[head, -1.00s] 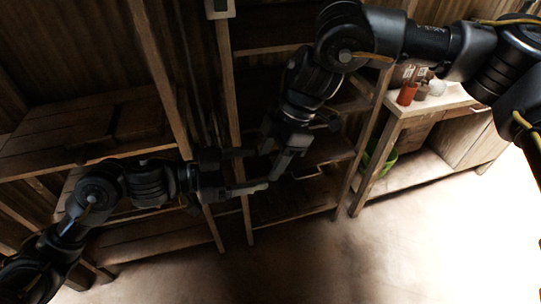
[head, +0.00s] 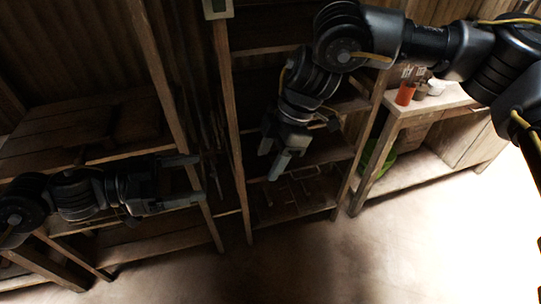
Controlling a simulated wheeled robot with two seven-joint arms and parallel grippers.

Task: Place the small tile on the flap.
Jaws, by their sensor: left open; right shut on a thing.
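My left gripper (head: 194,178) is open, its two fingers apart and pointing right, in front of the wooden shelving left of the middle post. I see nothing between its fingers. My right gripper (head: 270,165) hangs fingers down, right of the middle post and in front of the shelves. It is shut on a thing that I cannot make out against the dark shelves. The two grippers are well apart. I cannot pick out the small tile or the flap for certain in the head view.
Wooden shelves (head: 60,125) fill the left, with a wooden post (head: 232,130) near the middle. Thin dark items (head: 300,186) lie on a low shelf. At right, a bench (head: 448,101) carries an orange cup (head: 405,93); a green container (head: 378,155) sits below. The floor (head: 330,260) is clear.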

